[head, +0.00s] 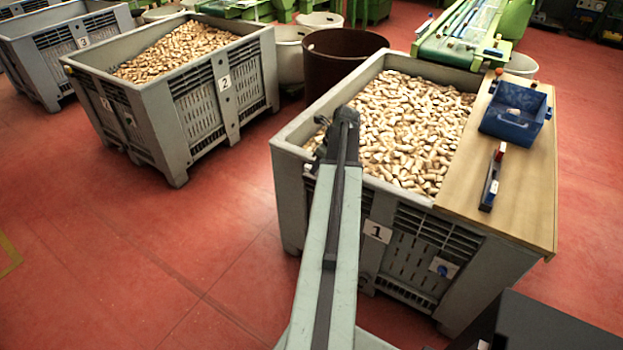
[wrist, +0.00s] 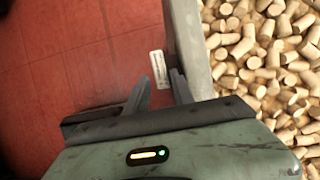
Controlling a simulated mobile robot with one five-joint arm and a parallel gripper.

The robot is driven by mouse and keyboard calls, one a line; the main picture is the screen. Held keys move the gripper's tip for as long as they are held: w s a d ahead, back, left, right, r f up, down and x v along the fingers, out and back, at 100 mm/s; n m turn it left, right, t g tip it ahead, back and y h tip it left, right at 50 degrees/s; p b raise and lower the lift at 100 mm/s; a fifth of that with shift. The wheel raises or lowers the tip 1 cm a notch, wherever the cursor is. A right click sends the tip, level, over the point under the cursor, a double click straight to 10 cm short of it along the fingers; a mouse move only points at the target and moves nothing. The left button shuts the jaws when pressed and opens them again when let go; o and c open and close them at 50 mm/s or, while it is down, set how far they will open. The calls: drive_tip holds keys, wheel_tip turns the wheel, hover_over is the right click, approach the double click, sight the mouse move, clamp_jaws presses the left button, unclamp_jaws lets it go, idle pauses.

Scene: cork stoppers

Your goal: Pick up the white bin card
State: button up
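A small white card (wrist: 159,69) with faint dark print shows in the wrist view, against the red floor and beside the outer edge of the grey bin (wrist: 190,45). I cannot tell whether it lies on the floor or is held higher up. I cannot make it out in the head view. My gripper (wrist: 160,76) is open, its two dark fingers apart with the card appearing between their tips. Nothing is seen held. In the head view my gripper (head: 325,140) is at the left rim of bin 1, partly hidden by my arm.
Bin 1 (head: 290,150) is full of corks, with a wooden board (head: 530,190) on its right side bearing a blue tray (head: 515,110) and a dark tool (head: 491,178). Bin 2 (head: 155,115) stands to the left. Red floor (head: 120,240) is clear between and in front.

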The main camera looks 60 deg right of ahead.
drive_tip(key=b+x, duration=0.2)
drive_tip(key=x, duration=0.2)
drive_tip(key=shift+w+d, duration=0.1)
drive_tip(key=shift+r, duration=0.2)
clamp_jaws()
wheel_tip(320, 180, up, 10)
drive_tip(key=p, duration=1)
drive_tip(key=shift+r, duration=0.15)
